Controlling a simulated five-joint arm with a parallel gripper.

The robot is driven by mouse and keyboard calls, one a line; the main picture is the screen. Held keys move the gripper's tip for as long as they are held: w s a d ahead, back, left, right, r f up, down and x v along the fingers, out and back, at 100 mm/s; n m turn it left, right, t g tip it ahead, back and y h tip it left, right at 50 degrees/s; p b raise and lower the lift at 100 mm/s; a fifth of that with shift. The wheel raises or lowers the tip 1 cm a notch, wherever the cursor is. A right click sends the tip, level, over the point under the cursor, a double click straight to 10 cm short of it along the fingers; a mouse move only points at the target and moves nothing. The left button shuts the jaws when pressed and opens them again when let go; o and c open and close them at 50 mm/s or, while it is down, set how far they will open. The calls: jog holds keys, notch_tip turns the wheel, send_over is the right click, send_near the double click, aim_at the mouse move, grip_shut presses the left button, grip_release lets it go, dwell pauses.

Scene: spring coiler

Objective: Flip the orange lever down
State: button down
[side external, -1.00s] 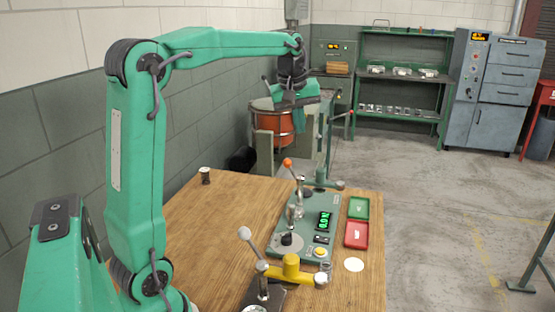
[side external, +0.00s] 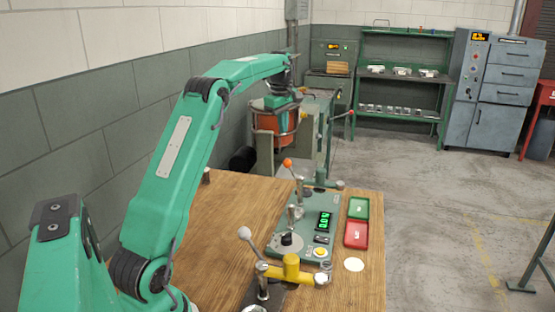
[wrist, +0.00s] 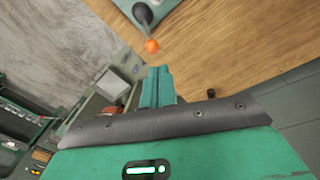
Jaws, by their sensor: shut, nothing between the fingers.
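The orange lever's ball knob (side external: 287,162) tops a thin rod that stands up and tilts left at the far part of the green control panel (side external: 330,200). In the wrist view the orange knob (wrist: 152,46) shows just beyond my fingertips, with the dark lever base (wrist: 142,14) behind it. My gripper (wrist: 157,72) is shut and empty, its green fingers together, pointing towards the knob with a visible gap in the picture. In the side view my gripper (side external: 280,102) is small and above and beyond the panel; its fingers are hard to make out.
The panel sits on a wooden table (side external: 215,235). A grey-knobbed lever (side external: 245,233) and a yellow part (side external: 291,265) stand near the front. Green (side external: 358,207) and red (side external: 356,235) trays lie at the panel's right. An orange drum (side external: 275,122) stands behind the table.

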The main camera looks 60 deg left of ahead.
jog(key=s+a+f+n, duration=0.1)
jog(key=a+f+n, duration=0.2)
jog(key=a+f, duration=0.2)
jog(key=a, duration=0.2)
jog(key=shift+a+f+n+g, duration=0.3)
jog(key=shift+a+n, duration=0.05)
jog(key=shift+n, duration=0.05)
jog(key=shift+f, duration=0.2)
notch_tip(320, 180, down, 8)
jog(key=w+d, duration=0.2)
jog(key=shift+w+d+f, duration=0.15)
jog(key=shift+w+d, duration=0.1)
jog(key=shift+d, duration=0.15)
dwell(0.6)
